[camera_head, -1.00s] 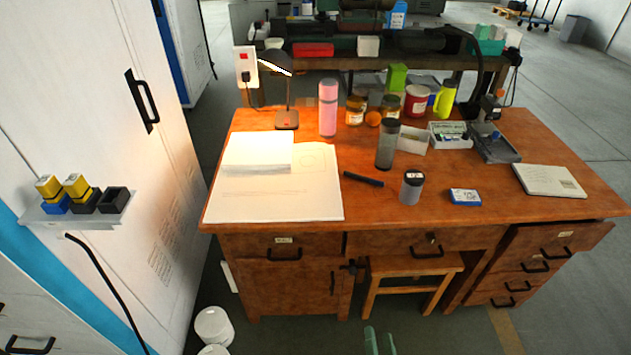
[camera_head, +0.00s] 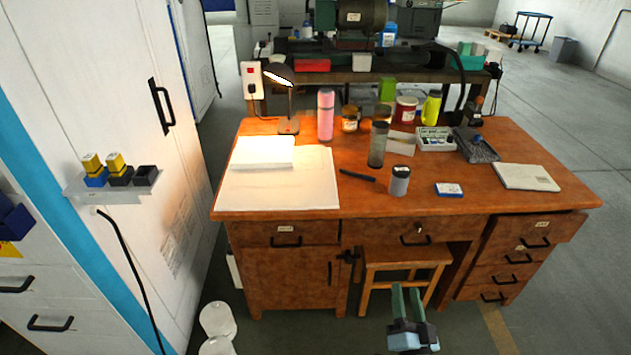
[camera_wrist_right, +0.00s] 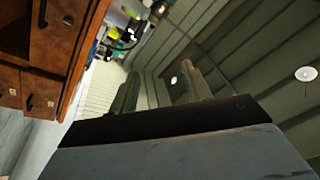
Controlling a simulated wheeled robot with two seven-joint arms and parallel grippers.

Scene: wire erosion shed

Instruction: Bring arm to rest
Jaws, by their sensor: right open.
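My right gripper (camera_head: 408,302) shows at the bottom of the head view, in front of the desk and the wooden stool. Its two green fingers are apart with nothing between them. In the right wrist view its fingers (camera_wrist_right: 160,88) point up, open and empty, with the shed wall and ceiling beyond. My left gripper is in neither view.
The wooden desk (camera_head: 320,222) stands ahead, with a stool (camera_head: 405,264) under it. Bottles, jars, papers and a lamp (camera_head: 288,125) crowd its top. A white cabinet with a small shelf (camera_head: 112,186) is on the left. White buckets (camera_head: 217,320) stand on the floor.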

